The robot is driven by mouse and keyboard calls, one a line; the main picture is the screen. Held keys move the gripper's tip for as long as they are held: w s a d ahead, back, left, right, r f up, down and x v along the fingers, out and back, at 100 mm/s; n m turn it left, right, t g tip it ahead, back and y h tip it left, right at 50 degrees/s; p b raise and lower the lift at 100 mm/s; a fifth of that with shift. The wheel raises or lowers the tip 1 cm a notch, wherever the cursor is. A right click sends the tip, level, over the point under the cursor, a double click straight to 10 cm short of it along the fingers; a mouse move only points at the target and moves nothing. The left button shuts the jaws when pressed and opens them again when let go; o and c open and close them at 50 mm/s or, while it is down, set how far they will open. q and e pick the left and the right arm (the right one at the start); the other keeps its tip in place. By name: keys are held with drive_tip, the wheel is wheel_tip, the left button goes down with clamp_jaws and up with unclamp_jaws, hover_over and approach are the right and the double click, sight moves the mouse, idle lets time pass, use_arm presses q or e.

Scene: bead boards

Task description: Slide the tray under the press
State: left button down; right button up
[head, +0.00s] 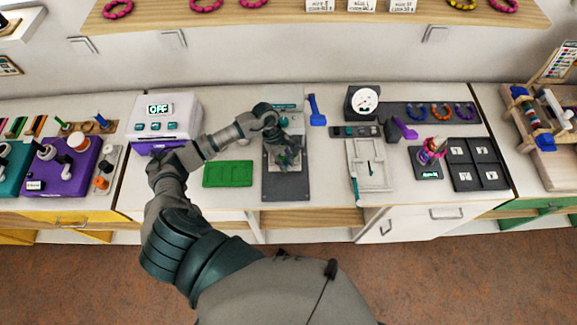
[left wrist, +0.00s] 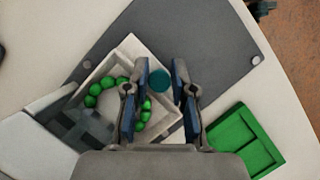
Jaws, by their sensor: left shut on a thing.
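The white tray (left wrist: 99,68) holds a ring of green beads and has a round teal knob (left wrist: 158,80) near one corner in the left wrist view. It lies on a dark grey base plate (head: 286,189). The press (head: 284,96) stands at the back of that plate, partly hidden by my arm. My left gripper (head: 288,160) is over the tray; in the left wrist view its fingers (left wrist: 158,91) stand on both sides of the knob, shut on it. The fingers cover part of the tray and beads. My right gripper is not in view.
An empty green tray (head: 228,174) lies left of the plate. A blue tool (head: 316,109) is right of the press. A white OFF machine (head: 161,116) stands left, a dial gauge (head: 364,102) and white fixture (head: 371,165) right.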

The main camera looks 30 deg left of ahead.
use_arm(q)
drive_tip(key=c, duration=1)
unclamp_jaws()
drive_tip(key=shift+w+a+f, duration=0.15)
drive_tip(key=shift+w+a, duration=0.05)
drive_tip(key=shift+a, duration=0.6)
drive_tip(key=shift+o, duration=0.2)
drive_tip(key=shift+w+a+f, duration=0.1)
drive_tip(key=shift+a+f, duration=0.05)
drive_tip(key=shift+a, duration=0.25)
drive_tip(key=shift+d, duration=0.45)
drive_tip(key=shift+d+r, duration=0.2)
drive_tip(key=shift+d, duration=0.25)
drive_tip(key=shift+r, duration=0.15)
drive_tip(key=v, duration=1.1)
drive_tip(key=shift+r, duration=0.35)
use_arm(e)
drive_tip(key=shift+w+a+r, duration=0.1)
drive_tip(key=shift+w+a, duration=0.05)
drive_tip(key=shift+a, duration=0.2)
